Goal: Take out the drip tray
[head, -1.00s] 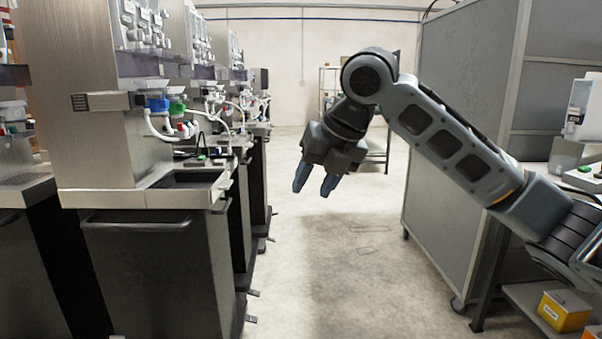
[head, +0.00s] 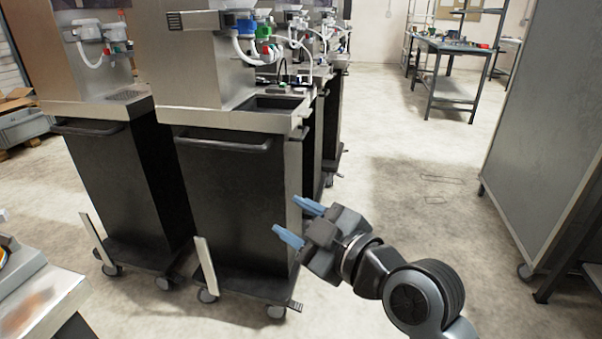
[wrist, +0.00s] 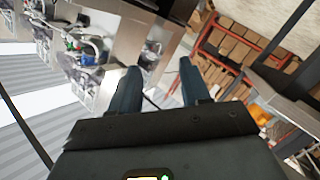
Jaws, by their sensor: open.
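A row of dispensers on dark wheeled cabinets stands left of centre in the head view. The nearer middle dispenser (head: 195,55) has a dark rectangular recess (head: 272,103) in its top ledge, below the spouts. A drip tray in that recess cannot be told apart. The dispenser to its left has a grated drip tray (head: 127,95) on its ledge. My gripper (head: 285,214) is open and empty, low in front of the middle cabinet's right side, well below the ledge. In the wrist view its two fingers (wrist: 160,66) are apart with nothing between them.
The cabinet (head: 228,185) has a handle bar (head: 222,144) at its top front. A grey panel (head: 545,120) stands at the right. A workbench (head: 450,75) is at the back. The aisle floor (head: 410,190) between is clear. A table corner (head: 45,305) shows at lower left.

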